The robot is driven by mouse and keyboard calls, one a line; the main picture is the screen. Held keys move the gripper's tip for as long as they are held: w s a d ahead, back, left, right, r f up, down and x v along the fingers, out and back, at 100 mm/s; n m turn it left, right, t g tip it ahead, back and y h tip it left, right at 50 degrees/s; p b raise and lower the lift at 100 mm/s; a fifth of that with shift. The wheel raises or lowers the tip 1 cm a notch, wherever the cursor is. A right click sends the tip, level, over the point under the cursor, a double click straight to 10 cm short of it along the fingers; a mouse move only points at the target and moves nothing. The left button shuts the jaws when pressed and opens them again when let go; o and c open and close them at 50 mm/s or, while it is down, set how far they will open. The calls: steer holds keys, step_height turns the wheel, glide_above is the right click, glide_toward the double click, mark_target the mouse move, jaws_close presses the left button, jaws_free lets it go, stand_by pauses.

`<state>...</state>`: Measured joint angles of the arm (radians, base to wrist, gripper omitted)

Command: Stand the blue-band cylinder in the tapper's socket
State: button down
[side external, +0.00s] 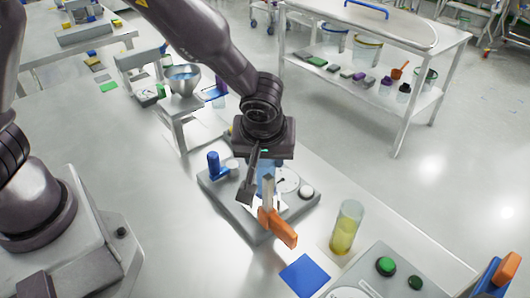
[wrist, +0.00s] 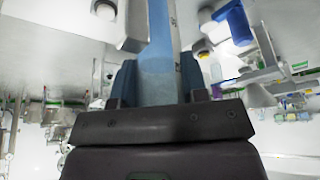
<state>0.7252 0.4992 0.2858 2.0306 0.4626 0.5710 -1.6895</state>
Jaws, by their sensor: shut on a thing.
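My gripper (side external: 262,170) is shut on a clear, blue-tinted cylinder, the blue-band cylinder (side external: 267,172), above the grey tapper (side external: 226,199). In the wrist view the cylinder (wrist: 157,45) runs up between the fingers (wrist: 158,85), with faint marks along its right side. It looks roughly upright in the side view. The tapper carries a blue post (side external: 214,164), a white dial (side external: 287,181), a round white knob (side external: 306,192) and an orange-handled lever (side external: 280,229). The socket and the cylinder's lower end are hidden, so I cannot tell whether they touch.
A glass cylinder with yellow contents (side external: 345,228) stands right of the tapper. A blue square (side external: 304,275) lies in front, beside a grey panel with green knobs (side external: 386,266). A steel bowl (side external: 183,79) stands on a stand behind. The table left of the tapper is clear.

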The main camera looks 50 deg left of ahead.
mark_target(265, 172)
steer(key=shift+f, duration=1.8)
stand_by(0.4)
steer(key=shift+f, duration=0.75)
stand_by(0.6)
steer(key=shift+c, duration=1.2)
jaws_free()
steer(key=shift+s, duration=0.15)
step_height(265, 172, up, 8)
steer(key=shift+a+r, duration=0.1)
steer(key=shift+r, duration=0.05)
steer(key=s+a+r+m+t+h, duration=0.2)
steer(key=s+a+r+m, duration=0.7)
steer(key=s+r, duration=0.7)
steer(key=a+h, duration=0.1)
steer(key=a, duration=0.1)
steer(key=shift+s+a, duration=0.3)
steer(key=shift+a, duration=0.1)
